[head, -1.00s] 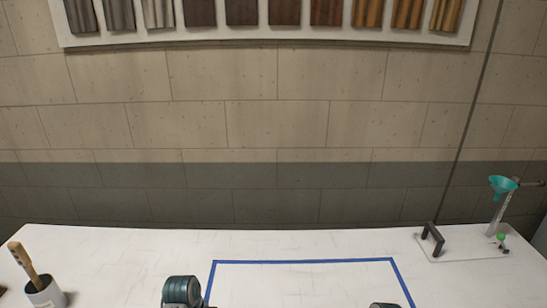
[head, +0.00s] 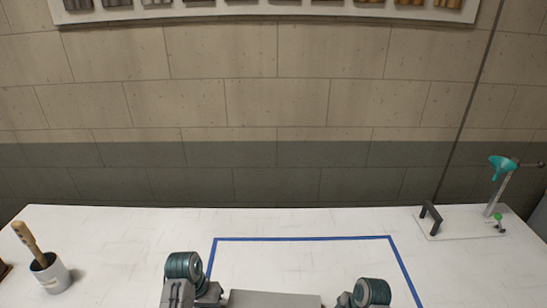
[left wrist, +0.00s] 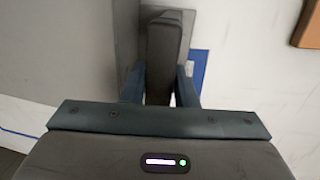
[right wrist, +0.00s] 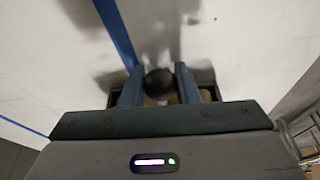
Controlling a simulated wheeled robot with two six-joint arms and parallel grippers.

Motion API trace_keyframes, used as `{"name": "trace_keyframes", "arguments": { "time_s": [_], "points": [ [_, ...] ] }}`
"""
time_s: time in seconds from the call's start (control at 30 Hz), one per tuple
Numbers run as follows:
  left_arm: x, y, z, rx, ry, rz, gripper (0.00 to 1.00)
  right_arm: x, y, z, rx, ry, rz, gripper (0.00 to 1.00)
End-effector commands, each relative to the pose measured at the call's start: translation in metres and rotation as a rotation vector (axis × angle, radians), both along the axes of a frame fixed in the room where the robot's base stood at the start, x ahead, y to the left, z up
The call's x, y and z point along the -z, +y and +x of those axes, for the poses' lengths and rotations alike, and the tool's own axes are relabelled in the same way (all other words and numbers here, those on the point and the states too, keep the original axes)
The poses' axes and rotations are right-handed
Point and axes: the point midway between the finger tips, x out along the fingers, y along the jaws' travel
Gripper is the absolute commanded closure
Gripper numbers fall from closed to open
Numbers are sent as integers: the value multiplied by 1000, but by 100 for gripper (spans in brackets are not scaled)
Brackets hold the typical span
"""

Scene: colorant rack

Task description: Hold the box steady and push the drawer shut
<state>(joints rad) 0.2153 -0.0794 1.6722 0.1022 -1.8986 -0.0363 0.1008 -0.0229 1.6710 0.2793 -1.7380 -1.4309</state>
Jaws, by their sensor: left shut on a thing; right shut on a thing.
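The grey box (head: 275,300) shows only as a flat top at the bottom edge of the head view, between my two arms. In the left wrist view my left gripper (left wrist: 161,88) is shut on a dark upright bar (left wrist: 165,50) on the box; a broad grey face of the box (left wrist: 65,50) fills the left. In the right wrist view my right gripper (right wrist: 158,86) is shut on a dark round knob (right wrist: 158,80). Dark edges with tan patches show beside the knob, mostly behind my fingers. How far the drawer is open cannot be told.
Blue tape (head: 300,239) outlines an area on the white table (head: 120,235). A cup with a wooden-handled tool (head: 52,275) stands at left. A clear plate with a black handle (head: 431,220) and a teal funnel stand (head: 502,168) is at back right. The table behind the box is clear.

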Motion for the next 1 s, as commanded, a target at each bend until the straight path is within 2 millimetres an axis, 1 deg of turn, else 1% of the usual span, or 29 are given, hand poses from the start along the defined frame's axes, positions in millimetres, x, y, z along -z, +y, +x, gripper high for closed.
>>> {"name": "trace_keyframes", "arguments": {
  "time_s": [0.17,0.2,0.27,0.3,0.57,0.67,0.77,1.0],
  "points": [
    [0,-2,0,0,1,-5,100,0,2,0,-1,0,4,99],
    [0,-2,0,0,1,-5,100,0,2,0,-1,0,4,66],
    [0,-2,0,0,1,-4,100,0,1,0,-1,0,4,54],
    [0,-1,0,0,1,-4,100,0,1,0,-1,0,3,46],
    [0,-1,0,0,1,-3,100,0,0,0,-1,0,2,46],
    [0,-1,0,0,1,-2,100,-5,-1,0,0,-2,1,46],
    [0,-1,0,0,1,-2,100,-18,-5,0,-1,-4,1,46],
    [1,0,0,0,1,-1,100,-56,-17,-1,0,-4,1,46]
  ]
}}
